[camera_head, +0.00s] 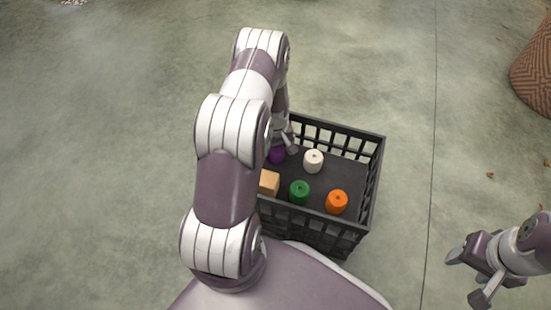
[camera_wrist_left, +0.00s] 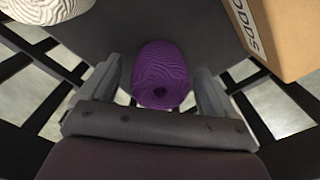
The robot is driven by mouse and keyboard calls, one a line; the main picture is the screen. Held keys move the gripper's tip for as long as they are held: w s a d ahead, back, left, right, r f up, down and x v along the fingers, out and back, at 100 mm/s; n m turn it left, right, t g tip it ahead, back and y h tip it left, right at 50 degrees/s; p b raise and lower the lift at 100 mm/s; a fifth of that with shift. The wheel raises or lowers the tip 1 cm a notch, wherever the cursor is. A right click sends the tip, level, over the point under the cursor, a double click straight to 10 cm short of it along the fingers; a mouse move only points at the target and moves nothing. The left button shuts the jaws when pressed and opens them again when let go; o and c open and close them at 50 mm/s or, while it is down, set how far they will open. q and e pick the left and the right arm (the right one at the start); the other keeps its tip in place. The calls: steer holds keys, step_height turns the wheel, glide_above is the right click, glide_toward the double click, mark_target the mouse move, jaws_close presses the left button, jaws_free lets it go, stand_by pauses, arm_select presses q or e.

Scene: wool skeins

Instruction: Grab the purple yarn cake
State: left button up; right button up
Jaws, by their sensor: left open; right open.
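The purple yarn cake (camera_head: 277,155) stands in the black crate, near its far left part, partly covered by my left arm in the head view. In the left wrist view the purple yarn cake (camera_wrist_left: 162,72) sits between the two fingers of my left gripper (camera_wrist_left: 158,88). The fingers are open, one on each side, with a visible gap to the yarn. In the head view my left gripper (camera_head: 287,148) is mostly hidden by its own arm. My right gripper (camera_head: 468,276) is open and empty, outside the crate at the lower right.
The black crate (camera_head: 368,180) also holds a white yarn cake (camera_head: 313,161), a green one (camera_head: 299,191), an orange one (camera_head: 336,201) and a cardboard box (camera_head: 269,182). The slatted crate walls stand around them. A woven basket (camera_head: 534,75) is at the upper right.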

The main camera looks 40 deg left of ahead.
arm_select(q)
steer(key=shift+f, duration=0.9)
steer(key=shift+r, duration=0.25)
steer(key=c, duration=1.1)
steer(key=shift+c, duration=0.2)
steer(key=shift+r, duration=0.1)
